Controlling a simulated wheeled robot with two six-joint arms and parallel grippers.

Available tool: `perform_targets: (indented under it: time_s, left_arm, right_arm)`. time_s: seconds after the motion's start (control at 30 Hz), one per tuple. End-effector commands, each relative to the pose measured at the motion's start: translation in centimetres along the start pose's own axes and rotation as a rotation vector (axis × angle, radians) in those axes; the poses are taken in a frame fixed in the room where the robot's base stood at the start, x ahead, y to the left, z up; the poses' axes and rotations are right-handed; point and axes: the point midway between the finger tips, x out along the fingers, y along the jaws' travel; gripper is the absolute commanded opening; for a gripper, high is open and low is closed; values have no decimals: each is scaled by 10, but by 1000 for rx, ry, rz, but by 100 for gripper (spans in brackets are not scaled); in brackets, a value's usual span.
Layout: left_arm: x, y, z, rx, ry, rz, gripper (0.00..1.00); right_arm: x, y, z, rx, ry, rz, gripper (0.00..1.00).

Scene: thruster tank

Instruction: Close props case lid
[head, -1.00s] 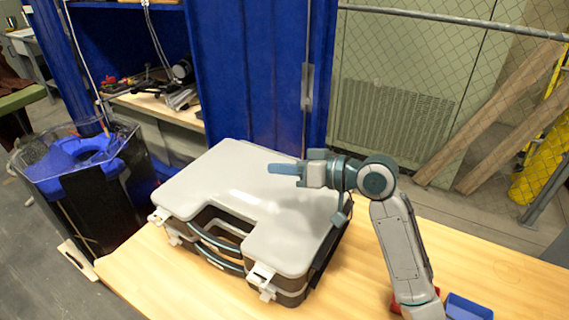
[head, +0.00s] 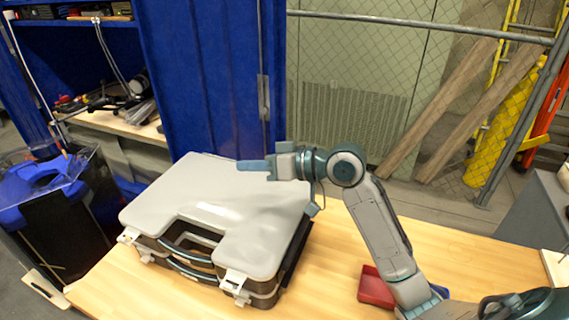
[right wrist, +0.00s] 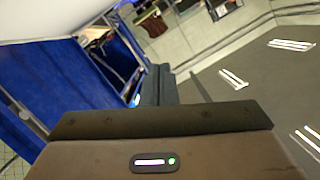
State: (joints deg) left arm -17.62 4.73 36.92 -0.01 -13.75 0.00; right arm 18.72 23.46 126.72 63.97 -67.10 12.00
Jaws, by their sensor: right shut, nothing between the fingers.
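The props case (head: 268,297) stands on the wooden table with its grey lid (head: 180,195) lying down flat over its base. Two dark handles (head: 190,252) show at the front, one above the other. The white front latches (head: 128,237) (head: 233,281) stick outward. My right gripper (head: 252,165) is shut and empty, its blue fingers pointing left over the back right part of the lid. I cannot tell whether they touch the lid. My left gripper is not in view.
A red bin (head: 376,288) and a blue bin (head: 440,291) sit on the table (head: 330,250) beside my right arm. A blue curtain (head: 205,80) and a chain-link fence stand behind. A black and blue tank (head: 60,215) stands left of the table.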

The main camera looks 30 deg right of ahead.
Motion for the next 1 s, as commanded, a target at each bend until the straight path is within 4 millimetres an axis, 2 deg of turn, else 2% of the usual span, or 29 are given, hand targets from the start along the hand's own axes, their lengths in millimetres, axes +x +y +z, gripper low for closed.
perform_targets:
  time_s: [0.33,0.5,0.7,1.0]
  left_arm:
    - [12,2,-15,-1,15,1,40]
    - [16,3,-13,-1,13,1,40]
    - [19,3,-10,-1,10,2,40]
    - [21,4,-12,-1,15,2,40]
  right_arm:
    - [-38,-2,4,-5,-2,4,0]
    - [-53,-5,4,-4,-4,4,0]
    - [-67,-6,4,-3,-1,3,0]
    - [-77,-9,3,0,-1,0,0]
